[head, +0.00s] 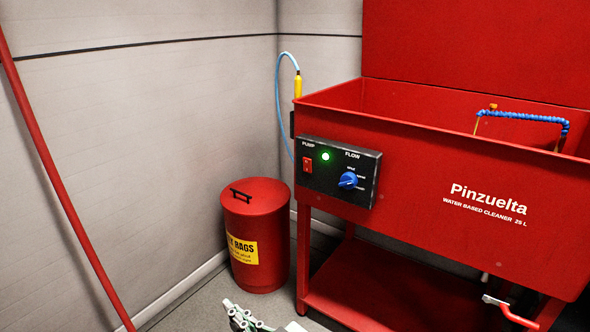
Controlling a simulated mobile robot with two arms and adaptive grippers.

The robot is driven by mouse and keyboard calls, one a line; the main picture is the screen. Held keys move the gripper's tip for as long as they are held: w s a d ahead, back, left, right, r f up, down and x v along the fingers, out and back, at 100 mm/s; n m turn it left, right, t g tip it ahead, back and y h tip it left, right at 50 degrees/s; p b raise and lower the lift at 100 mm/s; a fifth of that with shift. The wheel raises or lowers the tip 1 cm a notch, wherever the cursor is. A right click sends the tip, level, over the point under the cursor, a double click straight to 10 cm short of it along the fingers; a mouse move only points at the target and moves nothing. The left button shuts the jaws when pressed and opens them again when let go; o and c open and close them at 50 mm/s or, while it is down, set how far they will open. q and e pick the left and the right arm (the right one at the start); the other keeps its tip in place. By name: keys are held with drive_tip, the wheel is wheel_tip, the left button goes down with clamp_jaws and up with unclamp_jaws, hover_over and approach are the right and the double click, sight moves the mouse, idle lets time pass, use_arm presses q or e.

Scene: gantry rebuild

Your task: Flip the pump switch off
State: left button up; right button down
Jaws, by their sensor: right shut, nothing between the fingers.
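The pump switch (307,165) is a small red rocker under the word PUMP on a black control box (334,191). The box is fixed to the front left of the red parts washer (440,160). A green lamp (325,156) glows beside the switch. A blue FLOW knob (347,180) sits to the right. My right gripper (231,305) shows at the bottom edge, in front of and well below the box. It is shut and empty, apart from the switch, and partly cut off by the frame. My left gripper is not in view.
A red lidded bin (255,210) with a yellow label stands left of the washer. A blue hose (279,90) with a yellow end hangs at the washer's left side. A red slanted bar (55,180) crosses the left. A red-handled valve (508,312) is low right.

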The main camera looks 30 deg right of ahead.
sight(307, 165)
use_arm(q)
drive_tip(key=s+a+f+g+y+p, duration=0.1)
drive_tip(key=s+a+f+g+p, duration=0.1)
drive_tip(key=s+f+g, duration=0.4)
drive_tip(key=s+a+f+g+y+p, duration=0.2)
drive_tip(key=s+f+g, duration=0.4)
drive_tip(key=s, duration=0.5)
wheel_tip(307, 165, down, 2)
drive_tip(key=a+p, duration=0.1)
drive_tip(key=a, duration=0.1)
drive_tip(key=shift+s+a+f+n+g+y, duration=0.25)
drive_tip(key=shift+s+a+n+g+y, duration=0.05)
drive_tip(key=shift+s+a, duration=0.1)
use_arm(e)
drive_tip(key=w+d+r+n+h, duration=0.3)
drive_tip(key=w+d+n, duration=0.1)
drive_tip(key=d, duration=0.2)
drive_tip(key=w+d+r+n+h, duration=0.3)
drive_tip(key=w+d+r+h, duration=0.1)
drive_tip(key=d, duration=0.3)
drive_tip(key=w+d+r+n+t+h, duration=0.1)
drive_tip(key=w+d+r+n+h, duration=0.2)
drive_tip(key=d, duration=0.4)
drive_tip(key=w+n+h, duration=0.1)
drive_tip(key=w, duration=0.1)
drive_tip(key=shift+w+d+r+n, duration=0.25)
drive_tip(key=shift+w+r+n, duration=0.05)
drive_tip(key=shift+w, duration=0.1)
